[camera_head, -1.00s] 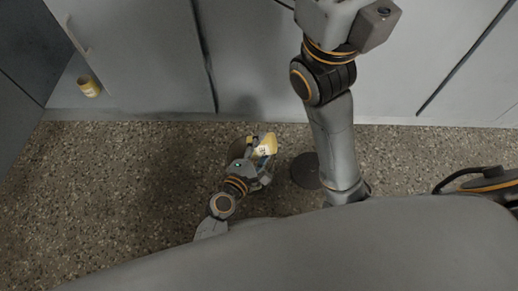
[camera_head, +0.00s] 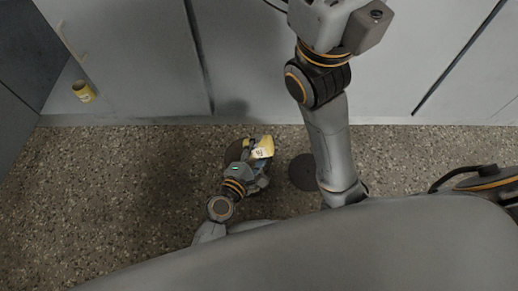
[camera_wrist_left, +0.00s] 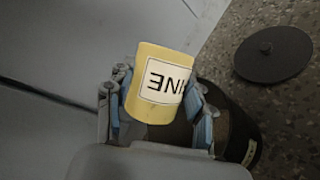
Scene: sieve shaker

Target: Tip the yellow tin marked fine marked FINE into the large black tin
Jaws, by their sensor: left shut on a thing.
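The yellow tin (camera_head: 263,146) is in my left gripper (camera_head: 256,158), tilted above the floor. In the left wrist view the tin (camera_wrist_left: 153,110) sits between the blue-padded fingers (camera_wrist_left: 160,112), its white label showing part of the word FINE upside down. A large dark tin (camera_wrist_left: 243,128) shows below and behind the gripper in the left wrist view, partly hidden. Its dark rim (camera_head: 232,151) shows beside the gripper in the head view. I cannot see the yellow tin's contents or whether anything is falling out.
A flat black disc (camera_head: 304,172) lies on the speckled floor right of the left gripper. Another yellow tin (camera_head: 83,91) stands at the far left by the grey cabinets (camera_head: 130,60). Floor left of the gripper is clear.

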